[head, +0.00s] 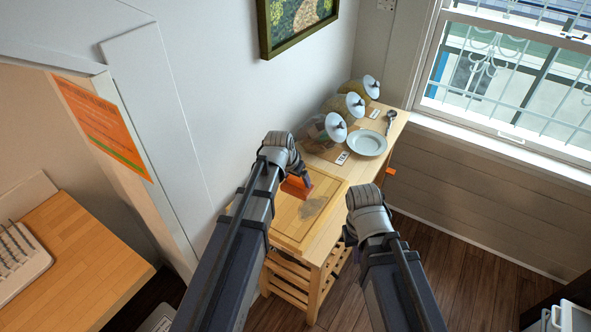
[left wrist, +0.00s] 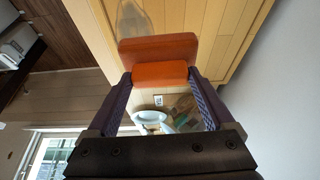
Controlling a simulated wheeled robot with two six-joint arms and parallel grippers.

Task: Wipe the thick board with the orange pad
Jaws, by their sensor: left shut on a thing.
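The orange pad (head: 294,188) is over the far part of the thick wooden board (head: 283,228); I cannot tell whether it touches. My left gripper (head: 306,181) is shut on the pad. In the left wrist view the pad (left wrist: 158,50) sits between both fingers of my left gripper (left wrist: 160,82). A grey smudge (head: 312,207) lies on the board, to the right of the pad in the head view; the smudge (left wrist: 133,20) also shows in the left wrist view. My right gripper (head: 347,236) is beside the board's right edge, mostly hidden behind its own wrist.
The board lies on a wooden cart (head: 330,255) with slatted shelves. Beyond it are a pale plate (head: 366,143), a spoon (head: 390,120) and several jars with white lids (head: 336,127). A white wall (head: 215,80) borders the left side. Dark floor (head: 455,255) is open at right.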

